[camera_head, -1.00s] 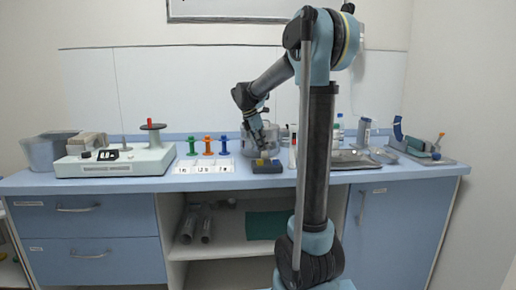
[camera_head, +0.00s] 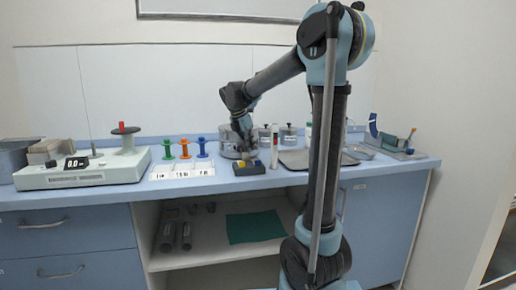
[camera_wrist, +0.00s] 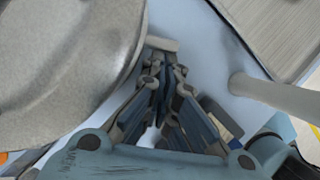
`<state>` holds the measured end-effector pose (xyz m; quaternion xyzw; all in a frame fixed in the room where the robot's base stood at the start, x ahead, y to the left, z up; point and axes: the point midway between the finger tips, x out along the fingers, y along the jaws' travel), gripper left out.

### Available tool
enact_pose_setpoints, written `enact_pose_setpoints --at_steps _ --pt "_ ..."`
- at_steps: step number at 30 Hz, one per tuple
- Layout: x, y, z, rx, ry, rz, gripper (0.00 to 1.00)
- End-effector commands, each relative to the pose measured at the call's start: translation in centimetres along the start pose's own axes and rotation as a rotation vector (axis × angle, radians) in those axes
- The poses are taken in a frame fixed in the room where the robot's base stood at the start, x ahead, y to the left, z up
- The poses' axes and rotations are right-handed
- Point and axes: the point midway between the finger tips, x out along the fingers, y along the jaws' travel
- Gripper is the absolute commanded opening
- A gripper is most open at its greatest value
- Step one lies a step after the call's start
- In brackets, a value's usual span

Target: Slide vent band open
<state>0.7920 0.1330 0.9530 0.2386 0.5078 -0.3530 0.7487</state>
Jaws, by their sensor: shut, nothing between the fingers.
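A round grey metal drum (camera_head: 229,146) stands on the blue counter, partly behind my gripper. Its curved wall and flat top fill the left of the wrist view (camera_wrist: 60,60). A small pale tab (camera_wrist: 162,43) shows beside the drum's wall, just beyond my fingertips; I cannot tell whether it is part of the vent band. My gripper (camera_wrist: 166,68) is shut and empty, close to the drum's side; contact with the tab cannot be told. In the head view my gripper (camera_head: 244,150) points down at the drum's right front. The band itself is not clearly seen.
A dark block with a yellow part (camera_head: 249,169) lies in front of the gripper. A slim white tube (camera_head: 275,147) stands close on the right. A metal tray (camera_head: 316,160) lies further right. Coloured spools (camera_head: 185,149) stand left. Smaller canisters (camera_head: 289,136) stand behind.

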Motion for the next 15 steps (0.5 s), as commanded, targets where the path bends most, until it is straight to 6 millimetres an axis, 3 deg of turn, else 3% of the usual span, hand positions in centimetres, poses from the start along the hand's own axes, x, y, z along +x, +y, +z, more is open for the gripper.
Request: enact_pose_setpoints --at_steps 15 --pt "0.28 0.02 0.77 -0.023 -0.002 0.01 0.0"
